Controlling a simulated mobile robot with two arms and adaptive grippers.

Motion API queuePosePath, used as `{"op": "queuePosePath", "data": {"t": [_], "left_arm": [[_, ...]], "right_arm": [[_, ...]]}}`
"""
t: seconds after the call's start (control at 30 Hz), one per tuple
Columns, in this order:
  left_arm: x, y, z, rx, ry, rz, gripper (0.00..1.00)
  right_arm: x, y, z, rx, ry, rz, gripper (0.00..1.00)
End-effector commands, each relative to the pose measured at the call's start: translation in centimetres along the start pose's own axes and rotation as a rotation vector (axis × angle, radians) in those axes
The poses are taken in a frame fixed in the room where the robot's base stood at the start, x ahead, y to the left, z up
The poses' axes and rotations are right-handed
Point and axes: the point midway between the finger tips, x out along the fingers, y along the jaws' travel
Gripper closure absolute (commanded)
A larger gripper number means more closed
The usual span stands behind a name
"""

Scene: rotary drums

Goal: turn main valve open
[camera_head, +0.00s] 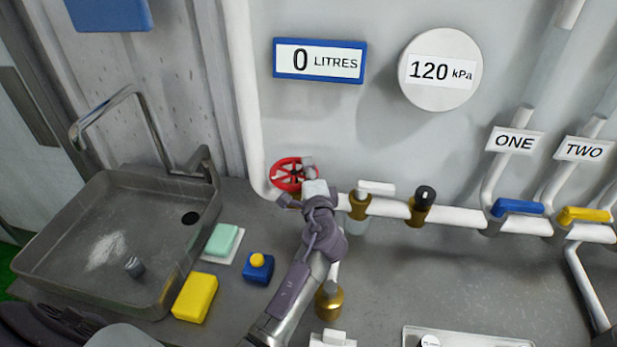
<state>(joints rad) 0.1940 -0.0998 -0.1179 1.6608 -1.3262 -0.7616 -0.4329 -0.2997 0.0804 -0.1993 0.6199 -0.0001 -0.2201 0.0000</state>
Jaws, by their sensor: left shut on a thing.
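The main valve appears as a red spoked handwheel (287,175) on the white pipe at the back wall, left of centre in the head view. My left gripper (308,172) is at the right side of the wheel and shut on its rim. The gripper and wrist hide the wheel's right part and the valve body beneath it. My right gripper is not clearly seen.
The display (320,61) reads 0 LITRES and the round gauge (440,70) reads 120 kPa. Blue (517,207) and yellow (584,215) handles sit under ONE and TWO. A sink (60,225), yellow sponge (195,297) and blue button box (258,270) lie left.

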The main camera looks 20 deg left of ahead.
Motion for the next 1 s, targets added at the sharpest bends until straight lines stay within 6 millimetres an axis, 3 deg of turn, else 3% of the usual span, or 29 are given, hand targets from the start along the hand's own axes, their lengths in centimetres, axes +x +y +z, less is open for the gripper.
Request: {"op": "queuePosePath", "data": {"t": [0.5,0.53,0.67,1.0], "left_arm": [[0.05,0.21,0.04,0.001,-0.021,0.005,1.00],[0.05,0.21,0.03,0.001,-0.021,0.005,0.80],[0.06,0.17,0.03,0.001,-0.021,0.004,0.58],[-0.16,0.07,0.01,0.000,-0.020,0.001,0.56]], "right_arm": [[0.38,0.01,0.06,0.000,0.000,0.000,0.56],[0.38,0.01,0.06,0.000,0.000,0.000,0.56],[0.37,0.00,0.06,0.000,0.000,0.000,0.56],[0.37,0.09,0.14,-0.002,-0.001,0.001,0.56]]}}
